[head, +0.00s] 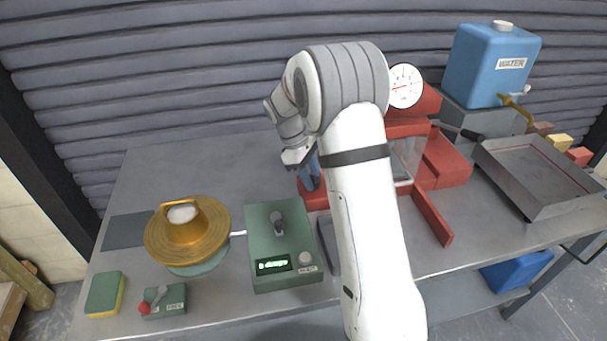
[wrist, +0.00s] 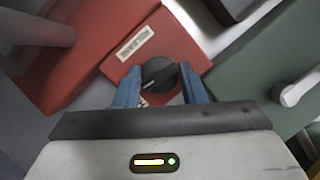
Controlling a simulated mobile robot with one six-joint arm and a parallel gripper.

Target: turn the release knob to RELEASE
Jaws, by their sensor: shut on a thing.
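The release knob (wrist: 158,74) is a round black knob on a red box (wrist: 185,45) in the wrist view. A pale mark on it points to the lower left. A RELEASE label (wrist: 135,43) lies above and left of it. A second label below is mostly hidden by my gripper. My gripper (wrist: 159,69) is shut on the knob, with one blue finger on each side. In the head view my gripper (head: 309,172) reaches down at the red machine (head: 425,195), and my arm hides the knob.
A green scale (head: 283,270) and a gold pan (head: 200,250) stand left of the red machine. A small control box (head: 172,302) and a sponge (head: 104,295) lie at the front left. A blue water tank (head: 480,75) and a grey tray (head: 530,185) are at the right.

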